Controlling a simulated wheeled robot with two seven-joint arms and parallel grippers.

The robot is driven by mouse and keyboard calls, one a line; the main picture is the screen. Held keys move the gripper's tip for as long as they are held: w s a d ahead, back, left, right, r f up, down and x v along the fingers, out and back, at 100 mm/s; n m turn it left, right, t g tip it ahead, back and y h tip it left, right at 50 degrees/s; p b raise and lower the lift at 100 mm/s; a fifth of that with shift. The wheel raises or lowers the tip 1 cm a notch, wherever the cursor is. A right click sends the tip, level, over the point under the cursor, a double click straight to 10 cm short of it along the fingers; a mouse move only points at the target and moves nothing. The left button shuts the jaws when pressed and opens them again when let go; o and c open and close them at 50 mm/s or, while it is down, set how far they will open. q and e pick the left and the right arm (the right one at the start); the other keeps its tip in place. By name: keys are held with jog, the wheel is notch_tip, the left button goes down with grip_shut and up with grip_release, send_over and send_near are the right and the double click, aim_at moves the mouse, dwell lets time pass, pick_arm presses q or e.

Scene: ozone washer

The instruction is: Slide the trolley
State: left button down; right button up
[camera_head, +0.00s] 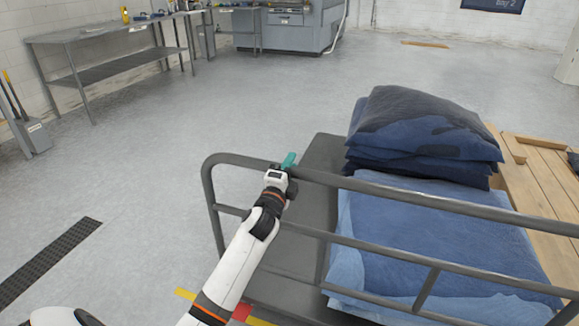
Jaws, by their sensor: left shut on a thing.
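A grey trolley stands in front of me, with a dark flat deck (312,160) and a tubular rail (380,186) on the side nearest me. My left arm reaches up from the bottom of the head view. My left gripper (284,166) is at the rail's top bar, near its left corner, and is shut on the bar. Its teal fingertip shows just above the bar; the other finger is hidden. Stacks of folded blue cloth (430,235) lie on the deck behind the rail. My right gripper is not in view.
A wooden pallet (545,185) lies to the right of the cloth. A metal table (110,70) stands along the left wall, and a grey machine (290,25) is at the back. A dark floor drain (45,262) is at the left. Open floor lies left of and beyond the trolley.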

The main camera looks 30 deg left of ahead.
pick_arm(q)
jog(key=shift+s+r, duration=0.2)
jog(key=shift+s, duration=0.15)
jog(key=c, duration=1.3)
grip_release()
jog(key=shift+w+f, duration=0.15)
jog(key=shift+w, duration=0.05)
jog(key=shift+o, duration=1)
jog(key=shift+w+f, duration=0.2)
jog(key=shift+w, duration=0.1)
jog(key=v, duration=1.2)
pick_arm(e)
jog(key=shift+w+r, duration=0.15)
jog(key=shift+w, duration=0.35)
pick_arm(q)
jog(key=shift+s+r, duration=0.1)
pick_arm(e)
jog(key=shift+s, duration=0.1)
